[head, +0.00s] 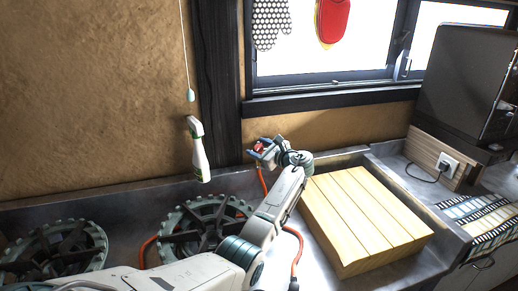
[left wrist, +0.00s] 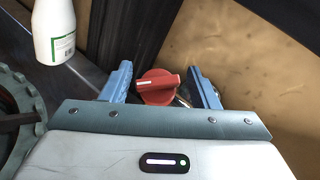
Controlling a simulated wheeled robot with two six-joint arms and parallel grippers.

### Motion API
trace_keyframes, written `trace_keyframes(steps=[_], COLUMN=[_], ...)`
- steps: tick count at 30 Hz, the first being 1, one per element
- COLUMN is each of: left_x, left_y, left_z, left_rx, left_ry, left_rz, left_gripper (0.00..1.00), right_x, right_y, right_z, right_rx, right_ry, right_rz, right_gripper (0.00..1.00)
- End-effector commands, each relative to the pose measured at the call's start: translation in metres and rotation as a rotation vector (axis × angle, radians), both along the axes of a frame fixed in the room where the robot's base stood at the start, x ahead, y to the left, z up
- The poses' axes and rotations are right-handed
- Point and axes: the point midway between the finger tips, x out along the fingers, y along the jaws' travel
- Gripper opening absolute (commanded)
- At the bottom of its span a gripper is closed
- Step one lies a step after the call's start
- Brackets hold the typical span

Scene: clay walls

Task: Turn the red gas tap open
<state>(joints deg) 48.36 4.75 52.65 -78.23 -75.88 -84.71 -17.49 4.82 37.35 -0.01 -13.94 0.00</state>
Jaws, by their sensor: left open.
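The red gas tap (left wrist: 157,88) shows in the left wrist view, with a pale mark along its raised handle. It also shows small in the head view (head: 259,147), partly hidden by my gripper, low in front of the clay wall. My left gripper (left wrist: 163,72) is open, with one blue finger on each side of the tap. I see gaps between the fingers and the tap, and cannot tell whether either touches. An orange hose (head: 262,181) hangs below the tap. My right gripper is not in view.
A white spray bottle (head: 200,160) stands left of the gripper and also shows in the left wrist view (left wrist: 54,35). Two burners (head: 205,219) (head: 52,250) lie on the counter at left. A wooden slatted board (head: 365,215) lies right of my arm. A dark post (head: 219,80) rises behind.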

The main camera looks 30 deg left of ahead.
Motion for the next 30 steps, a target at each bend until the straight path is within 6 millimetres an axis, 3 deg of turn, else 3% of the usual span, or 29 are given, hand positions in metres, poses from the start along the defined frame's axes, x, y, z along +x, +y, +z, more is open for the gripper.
trace_keyframes(steps=[5,18,30], left_x=[-0.003,-0.02,-0.023], left_y=[-0.015,-0.094,-0.106], left_z=[-0.001,0.007,0.01], left_rx=[0.0,-0.001,0.001], left_ry=[-0.001,-0.001,0.001], left_rz=[-0.002,-0.002,-0.001], left_gripper=[0.55,0.55,0.55], right_x=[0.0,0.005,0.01], right_y=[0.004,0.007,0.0], right_z=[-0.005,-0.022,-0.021], right_rx=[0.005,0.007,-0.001], right_ry=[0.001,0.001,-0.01], right_rz=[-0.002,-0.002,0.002], right_gripper=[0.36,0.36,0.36])
